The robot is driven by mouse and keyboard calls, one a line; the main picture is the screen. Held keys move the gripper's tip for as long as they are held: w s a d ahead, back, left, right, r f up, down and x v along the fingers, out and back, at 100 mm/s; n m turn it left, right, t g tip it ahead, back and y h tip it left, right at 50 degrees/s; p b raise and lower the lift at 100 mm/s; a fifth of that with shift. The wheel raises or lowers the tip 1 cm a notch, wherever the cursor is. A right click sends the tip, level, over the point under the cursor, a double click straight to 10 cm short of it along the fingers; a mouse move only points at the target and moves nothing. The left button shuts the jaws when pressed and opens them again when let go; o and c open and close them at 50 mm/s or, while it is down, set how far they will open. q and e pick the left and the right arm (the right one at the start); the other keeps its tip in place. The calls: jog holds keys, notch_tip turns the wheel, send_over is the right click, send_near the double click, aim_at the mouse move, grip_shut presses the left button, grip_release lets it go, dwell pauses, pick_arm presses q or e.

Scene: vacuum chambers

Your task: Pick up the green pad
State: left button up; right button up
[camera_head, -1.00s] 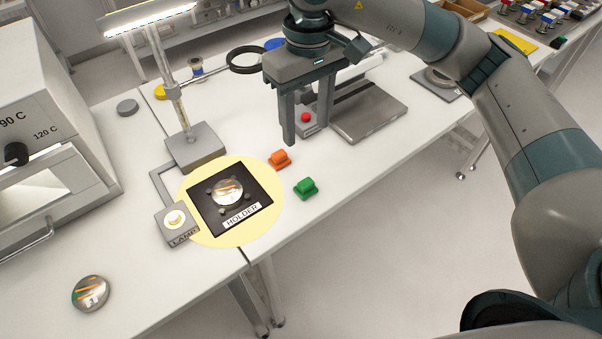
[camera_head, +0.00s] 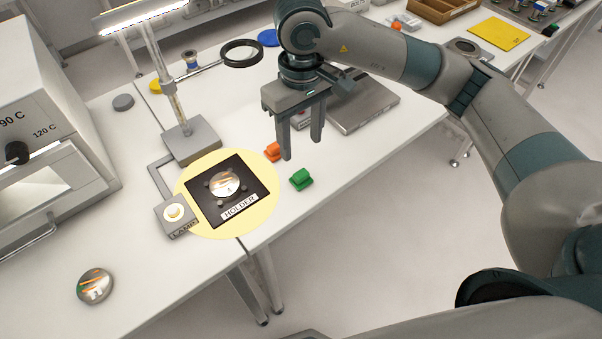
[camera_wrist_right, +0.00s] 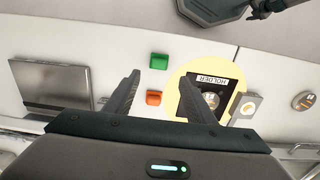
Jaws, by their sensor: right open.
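The green pad (camera_head: 301,180) is a small block on the white table, right of the black holder plate. It also shows in the right wrist view (camera_wrist_right: 158,61), beyond the fingertips. My right gripper (camera_head: 302,150) is open and empty, pointing down above the table, just behind the green pad in the head view. In the wrist view its two fingers (camera_wrist_right: 160,79) are spread apart, with an orange pad (camera_wrist_right: 153,98) showing between them. The orange pad (camera_head: 273,151) lies close to the left finger in the head view. My left gripper is out of view.
The black holder (camera_head: 224,218) lies in a yellow lit circle beside a lamp switch box (camera_head: 176,232). A lamp stand (camera_head: 192,140) rises behind it. A grey flat device (camera_head: 365,104) stands behind my right gripper. The table's front edge is close to the green pad.

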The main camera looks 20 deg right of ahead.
jog(key=p, duration=0.2)
send_over(301, 173)
jog(key=f, duration=0.5)
jog(key=shift+s, duration=0.2)
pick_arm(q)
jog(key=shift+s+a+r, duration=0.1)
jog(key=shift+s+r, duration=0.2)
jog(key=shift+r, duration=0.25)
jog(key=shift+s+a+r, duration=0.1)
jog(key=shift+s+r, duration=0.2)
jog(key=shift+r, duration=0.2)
pick_arm(e)
jog(key=shift+f, duration=0.45)
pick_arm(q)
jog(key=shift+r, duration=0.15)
pick_arm(e)
jog(key=shift+w+f+p, duration=0.1)
jog(key=shift+f+p, duration=0.8)
jog(key=shift+p, duration=0.05)
notch_tip(301, 173, down, 2)
jog(key=shift+p, duration=0.5)
jog(key=shift+w+f, duration=0.1)
jog(key=shift+f, duration=0.6)
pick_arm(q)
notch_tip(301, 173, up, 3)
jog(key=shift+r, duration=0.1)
pick_arm(e)
jog(key=shift+c, duration=0.3)
jog(key=c, duration=0.9)
